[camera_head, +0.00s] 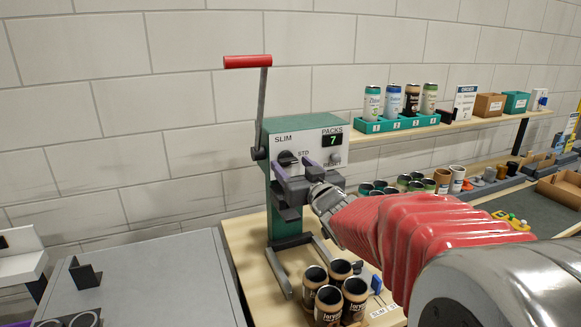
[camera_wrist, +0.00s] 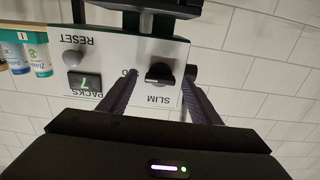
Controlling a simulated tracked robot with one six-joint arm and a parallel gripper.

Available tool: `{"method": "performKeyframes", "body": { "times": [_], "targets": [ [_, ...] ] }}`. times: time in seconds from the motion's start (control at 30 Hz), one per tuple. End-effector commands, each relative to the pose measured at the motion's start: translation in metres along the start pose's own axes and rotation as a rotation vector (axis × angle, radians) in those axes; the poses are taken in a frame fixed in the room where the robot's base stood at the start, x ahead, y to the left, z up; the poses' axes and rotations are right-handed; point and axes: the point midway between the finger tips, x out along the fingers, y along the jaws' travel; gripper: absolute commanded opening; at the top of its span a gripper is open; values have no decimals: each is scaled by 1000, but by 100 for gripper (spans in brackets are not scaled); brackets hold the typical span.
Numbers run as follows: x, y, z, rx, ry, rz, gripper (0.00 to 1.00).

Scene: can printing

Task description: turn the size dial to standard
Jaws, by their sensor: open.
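The size dial (camera_head: 287,158) is a black knob on the white front panel of a green machine (camera_head: 285,222), with SLIM printed above it and STD to its right. It also shows in the wrist view (camera_wrist: 159,72), where the panel looks upside down and part of STD is hidden by a finger. I cannot tell surely which label the dial points at. My gripper (camera_head: 293,167) is in front of the panel, open and empty. In the wrist view its two fingers (camera_wrist: 161,78) stand on either side of the dial, apart from it as far as I can see.
A PACKS display (camera_head: 332,140) reads 7, above a grey RESET knob (camera_head: 335,158). A red-handled lever (camera_head: 248,62) rises on the machine's left. Several dark cans (camera_head: 328,303) stand on the bench below my arm. A shelf (camera_head: 440,128) with cans is at the right.

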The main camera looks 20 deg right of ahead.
Motion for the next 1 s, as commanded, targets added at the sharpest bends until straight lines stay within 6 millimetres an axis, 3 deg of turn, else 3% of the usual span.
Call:
{"method": "performKeyframes", "body": {
  "times": [1.0],
  "targets": [
    [-120, 0, 2, 0, -2, 1, 58]
  ]
}}
